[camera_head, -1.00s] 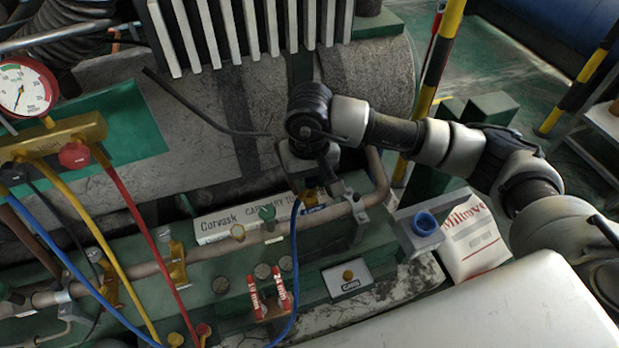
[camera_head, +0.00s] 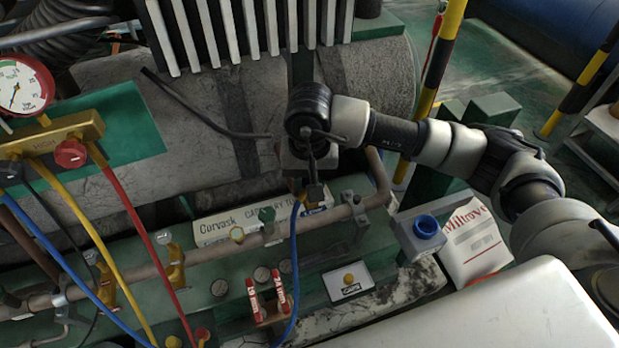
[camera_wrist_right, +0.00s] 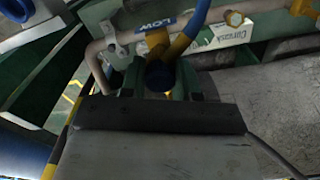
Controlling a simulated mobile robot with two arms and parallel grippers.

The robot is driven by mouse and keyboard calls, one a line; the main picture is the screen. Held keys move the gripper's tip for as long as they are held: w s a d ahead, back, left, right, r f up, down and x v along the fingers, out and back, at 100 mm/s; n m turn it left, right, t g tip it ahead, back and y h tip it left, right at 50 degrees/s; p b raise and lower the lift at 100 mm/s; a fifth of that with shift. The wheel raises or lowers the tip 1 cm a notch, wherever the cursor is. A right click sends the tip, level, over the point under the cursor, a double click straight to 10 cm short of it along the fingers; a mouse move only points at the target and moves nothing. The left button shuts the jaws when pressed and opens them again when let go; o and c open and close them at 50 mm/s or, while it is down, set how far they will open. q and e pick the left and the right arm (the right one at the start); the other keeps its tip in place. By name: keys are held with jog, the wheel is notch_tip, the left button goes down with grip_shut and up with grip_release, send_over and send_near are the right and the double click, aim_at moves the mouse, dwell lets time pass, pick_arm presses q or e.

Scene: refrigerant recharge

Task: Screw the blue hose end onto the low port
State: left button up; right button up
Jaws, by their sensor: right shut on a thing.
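My right gripper (camera_head: 314,190) points down over the pipe at the middle of the head view, shut on the blue hose end. In the right wrist view the dark blue round hose end (camera_wrist_right: 160,76) sits between the fingers. The blue hose (camera_head: 294,250) drops from there toward the front edge. The brass low port (camera_wrist_right: 157,40) is by the blue "LOW" label (camera_wrist_right: 155,23), right at the hose end. Whether the two touch or are threaded is hidden. My left gripper is out of view.
The gauge manifold (camera_head: 50,138) with yellow and red hoses stands at the left. A carton (camera_head: 215,230) lies behind the pipe (camera_head: 220,252). A blue cup-like part (camera_head: 426,226), a white bag (camera_head: 472,240) and a "CAPS" tray (camera_head: 348,281) are at the right front.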

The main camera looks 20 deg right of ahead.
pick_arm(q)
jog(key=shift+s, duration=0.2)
pick_arm(e)
jog(key=shift+s+f, duration=0.15)
jog(key=shift+f, duration=0.1)
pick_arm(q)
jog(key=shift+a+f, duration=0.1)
pick_arm(e)
jog(key=shift+m, duration=0.3)
jog(key=o, duration=0.4)
jog(key=shift+m+b, duration=0.3)
jog(key=shift+m, duration=0.4)
jog(key=o, duration=0.3)
jog(key=shift+o, duration=1.4)
jog(key=shift+r, duration=0.3)
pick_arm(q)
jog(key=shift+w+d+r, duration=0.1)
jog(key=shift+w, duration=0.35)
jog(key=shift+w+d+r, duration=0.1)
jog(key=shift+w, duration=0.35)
pick_arm(e)
notch_tip(320, 180, up, 10)
jog(key=shift+r, duration=0.2)
